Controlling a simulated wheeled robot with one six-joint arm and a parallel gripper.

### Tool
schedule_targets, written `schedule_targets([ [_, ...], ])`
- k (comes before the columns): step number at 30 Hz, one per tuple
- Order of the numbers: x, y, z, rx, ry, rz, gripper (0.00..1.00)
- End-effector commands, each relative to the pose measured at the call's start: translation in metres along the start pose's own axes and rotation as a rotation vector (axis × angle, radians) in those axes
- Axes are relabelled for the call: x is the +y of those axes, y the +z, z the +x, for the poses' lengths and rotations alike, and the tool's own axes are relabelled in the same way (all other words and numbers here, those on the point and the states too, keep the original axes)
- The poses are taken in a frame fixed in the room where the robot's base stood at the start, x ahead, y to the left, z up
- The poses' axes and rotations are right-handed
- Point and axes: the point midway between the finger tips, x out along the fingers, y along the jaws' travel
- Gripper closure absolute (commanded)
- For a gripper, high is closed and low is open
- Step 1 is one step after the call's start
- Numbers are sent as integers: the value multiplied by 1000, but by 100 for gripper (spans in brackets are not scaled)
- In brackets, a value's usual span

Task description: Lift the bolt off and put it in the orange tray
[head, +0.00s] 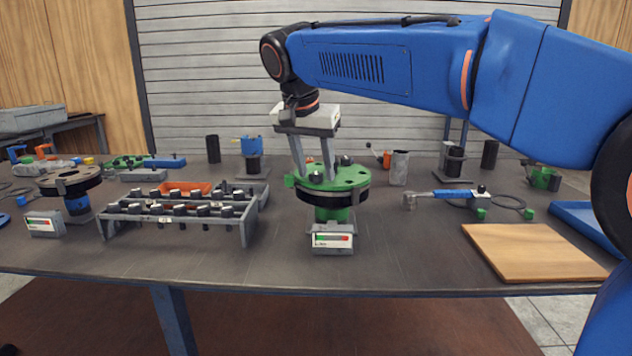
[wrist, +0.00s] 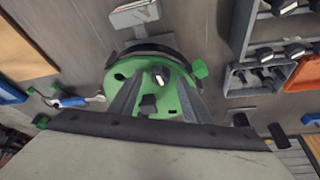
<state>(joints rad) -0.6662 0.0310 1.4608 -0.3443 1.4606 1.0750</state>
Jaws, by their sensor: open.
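The green flange (head: 352,178) sits on a green pipe stub near the middle of the bench, with several dark bolt heads on top. In the head view, one bolt (head: 316,176) is by my fingertips and another (head: 346,160) stands further back. My gripper (head: 314,176) points down over the flange's left part, jaws apart. In the wrist view, a dark bolt head (wrist: 148,103) shows between the fingers, and another (wrist: 160,76) lies near the fingertips. I cannot tell whether the fingers touch a bolt. The orange tray (head: 186,187) is left of the flange, partly hidden behind a grey rack.
The grey rack (head: 175,222) holds several dark-headed bolts. A label stand (head: 332,240) is in front of the flange. A blue-handled tool (head: 452,194) and wooden board (head: 535,252) lie to the right. The bench is clear between the flange and the board.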

Motion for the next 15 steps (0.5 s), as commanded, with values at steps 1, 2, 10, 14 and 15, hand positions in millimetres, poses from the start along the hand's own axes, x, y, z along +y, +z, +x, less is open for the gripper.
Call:
schedule_targets([
  [1,0,0,1,0,0,0,56],
  [2,0,0,1,0,0,0,56],
  [10,0,0,0,0,0,0,85],
  [14,0,0,0,0,-1,0,100],
  [15,0,0,0,0,-1,0,100],
])
